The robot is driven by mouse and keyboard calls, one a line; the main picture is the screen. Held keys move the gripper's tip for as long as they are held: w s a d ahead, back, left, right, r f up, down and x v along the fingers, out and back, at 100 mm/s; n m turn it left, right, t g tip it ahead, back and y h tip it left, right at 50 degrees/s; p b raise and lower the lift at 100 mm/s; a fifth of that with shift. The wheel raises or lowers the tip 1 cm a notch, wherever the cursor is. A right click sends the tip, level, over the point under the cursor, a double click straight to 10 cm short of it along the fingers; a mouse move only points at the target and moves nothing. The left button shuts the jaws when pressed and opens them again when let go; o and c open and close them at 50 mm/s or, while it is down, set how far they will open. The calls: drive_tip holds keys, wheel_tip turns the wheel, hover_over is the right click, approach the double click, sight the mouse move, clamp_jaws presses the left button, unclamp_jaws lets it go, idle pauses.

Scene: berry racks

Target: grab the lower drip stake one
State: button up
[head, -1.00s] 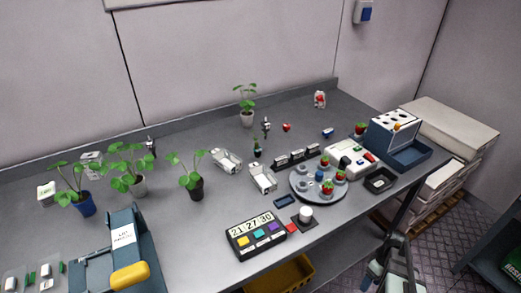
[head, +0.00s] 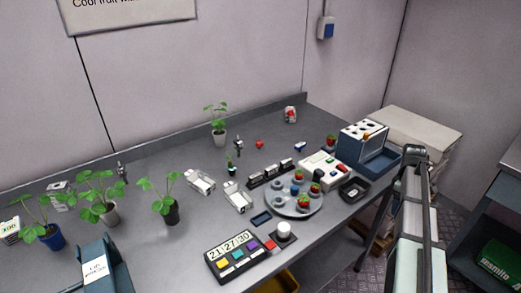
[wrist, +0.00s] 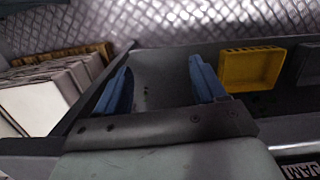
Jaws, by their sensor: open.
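Two small dark upright pieces that look like drip stakes show in the head view. One stake (head: 122,170) stands at the left behind the potted plants, lower in the picture.
A yellow crate (wrist: 250,68) shows in the wrist view.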

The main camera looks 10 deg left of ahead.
drive_tip(key=w+a+r+m+t+h, duration=0.1)
drive_tip(key=w+a+r+m, duration=0.1)
drive_tip(key=r, duration=0.8)
drive_tip(key=w+a+r+m+t+h, duration=0.1)
drive_tip(key=w+a+r+h, duration=0.1)
drive_tip(key=r, duration=0.8)
drive_tip(key=s+a+r+n+t, duration=0.15)
drive_tip(key=a+r, duration=0.35)
drive_tip(key=a, duration=0.5)
drive_tip(key=s+a+r+t, duration=0.15)
drive_tip(key=a+r, duration=0.35)
drive_tip(key=a, duration=0.6)
drive_tip(key=w+a+r+n+y, duration=0.15)
drive_tip(key=a+n, duration=0.25)
drive_tip(key=a, duration=1.6)
drive_tip(key=n+g+y, duration=0.3)
drive_tip(key=n+g, duration=0.1)
drive_tip(key=n, duration=0.7)
hover_over(121, 167)
wheel_tip(121, 167, down, 8)
drive_tip(key=shift+h, duration=0.25)
drive_tip(key=f, duration=0.7)
drive_tip(key=shift+s+a, duration=0.15)
drive_tip(key=shift+s, duration=0.15)
drive_tip(key=shift+w+f, duration=0.15)
drive_tip(key=shift+f, duration=1.35)
drive_tip(key=shift+w+f, duration=0.1)
drive_tip(key=shift+f, duration=1.35)
